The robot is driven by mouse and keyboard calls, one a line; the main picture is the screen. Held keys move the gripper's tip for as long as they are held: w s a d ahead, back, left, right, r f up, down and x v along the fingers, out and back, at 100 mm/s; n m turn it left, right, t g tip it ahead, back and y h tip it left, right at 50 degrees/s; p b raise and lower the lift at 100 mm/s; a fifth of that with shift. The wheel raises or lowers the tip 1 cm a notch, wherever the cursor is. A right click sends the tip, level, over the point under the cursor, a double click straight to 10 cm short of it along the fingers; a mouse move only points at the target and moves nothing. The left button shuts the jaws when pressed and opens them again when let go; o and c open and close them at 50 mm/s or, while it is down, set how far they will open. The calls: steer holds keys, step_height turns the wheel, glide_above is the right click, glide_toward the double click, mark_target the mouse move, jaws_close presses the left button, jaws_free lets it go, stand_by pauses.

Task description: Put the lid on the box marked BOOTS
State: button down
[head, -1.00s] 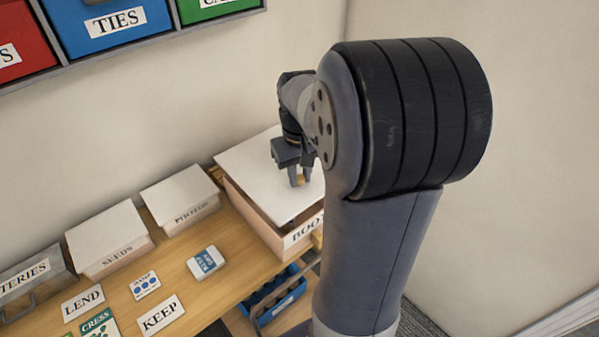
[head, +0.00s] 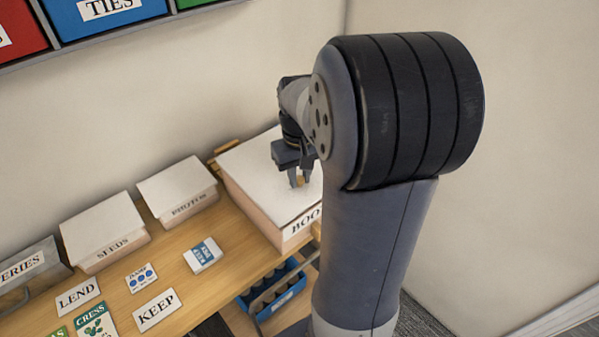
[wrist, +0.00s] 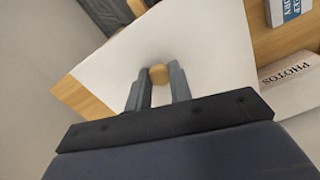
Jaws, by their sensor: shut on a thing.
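The BOOTS box (head: 296,236) stands at the right end of the wooden shelf, a pale pinkish box with its label partly hidden by my arm. Its white lid (head: 250,160) lies over the box top, looking roughly level and lined up with the walls. Whether it is fully seated I cannot tell. My gripper (head: 299,182) is shut on the lid's round wooden knob, which shows between the fingers in the wrist view (wrist: 158,74). The lid (wrist: 205,45) fills much of the wrist view. The box's far right side is hidden behind my arm.
Lidded boxes PHOTOS (head: 188,209) and SEEDS (head: 112,250) stand to the left. Cards marked LEND (head: 77,295) and KEEP (head: 157,309) lie in front. A wall rises close behind.

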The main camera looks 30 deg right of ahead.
steer(key=shift+f+b, duration=0.4)
steer(key=shift+f, duration=0.6)
stand_by(2.2)
steer(key=c, duration=1.2)
jaws_free()
steer(key=shift+r, duration=0.15)
step_height(320, 180, up, 11)
steer(key=shift+f+b, duration=0.2)
steer(key=shift+b, duration=0.15)
